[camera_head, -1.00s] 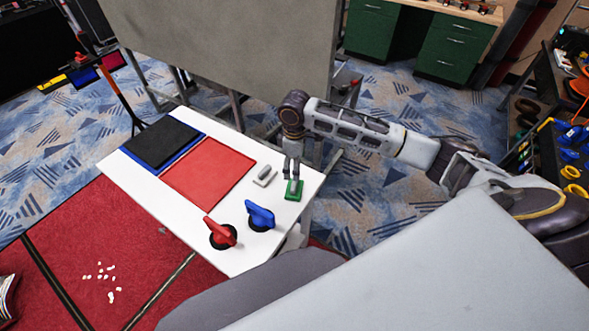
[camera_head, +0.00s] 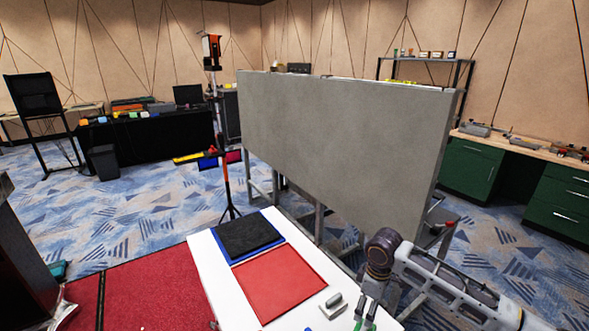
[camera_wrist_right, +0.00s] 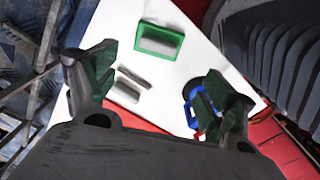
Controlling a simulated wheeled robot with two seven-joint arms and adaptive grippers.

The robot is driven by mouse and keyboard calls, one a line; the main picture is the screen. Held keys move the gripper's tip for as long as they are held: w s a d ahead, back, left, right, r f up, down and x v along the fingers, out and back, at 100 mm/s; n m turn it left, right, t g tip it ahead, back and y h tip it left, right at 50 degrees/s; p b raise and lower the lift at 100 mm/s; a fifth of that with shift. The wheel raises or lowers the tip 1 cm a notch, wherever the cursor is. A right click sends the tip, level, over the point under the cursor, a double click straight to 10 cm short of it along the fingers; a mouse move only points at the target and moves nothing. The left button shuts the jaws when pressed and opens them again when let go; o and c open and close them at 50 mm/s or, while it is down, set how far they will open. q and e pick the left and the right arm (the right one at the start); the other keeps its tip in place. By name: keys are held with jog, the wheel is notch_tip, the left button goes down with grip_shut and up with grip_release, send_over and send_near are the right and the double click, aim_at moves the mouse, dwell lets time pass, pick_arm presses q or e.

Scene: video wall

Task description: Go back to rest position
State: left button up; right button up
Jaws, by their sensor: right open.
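My right gripper (camera_head: 367,310) comes in at the lower right of the head view, over the white panel table (camera_head: 212,272). In the right wrist view its two fingers (camera_wrist_right: 157,95) are spread apart with nothing held between them. Beyond the fingers I see a green-framed switch (camera_wrist_right: 170,30) and a grey switch (camera_wrist_right: 127,87). A blue knob (camera_wrist_right: 188,106) is partly hidden by one finger. The grey switch (camera_head: 333,305) also shows in the head view. A red pad (camera_head: 280,283) and a black pad (camera_head: 247,235) lie on the table. My left gripper is out of view.
A large grey board (camera_head: 340,140) on a metal frame stands just behind the table. A tripod stand (camera_head: 224,175) is to its left, and green cabinets (camera_head: 470,165) are at the right. Patterned carpet is open at the left.

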jog(key=s+a+f, duration=0.1)
jog(key=s+a, duration=0.2)
jog(key=a, duration=0.1)
jog(key=s+a+f+m+t+y, duration=0.1)
jog(key=s+a, duration=0.2)
jog(key=a, duration=0.1)
jog(key=s+a+f+t+y, duration=0.1)
jog(key=s+a, duration=0.2)
jog(key=a, duration=0.1)
jog(key=shift+s+f+m, duration=0.15)
jog(key=shift+f+m, duration=0.2)
jog(key=shift+m, duration=0.05)
jog(key=s+d+m+t+h, duration=0.1)
jog(key=s+d+m+h, duration=0.1)
jog(key=s+d+m, duration=0.65)
jog(key=s+d+f+n+g, duration=0.1)
jog(key=s+f, duration=0.1)
jog(key=f, duration=1.5)
jog(key=s+f+n, duration=0.1)
jog(key=s+f, duration=0.1)
jog(key=f, duration=1.5)
jog(key=s+d+f, duration=0.2)
jog(key=s+f, duration=0.7)
jog(key=s, duration=0.2)
jog(key=s+d+f+g, duration=0.1)
jog(key=s+d+f, duration=0.1)
jog(key=s+f, duration=0.8)
jog(key=shift+s+f, duration=0.3)
jog(key=shift+s, duration=0.4)
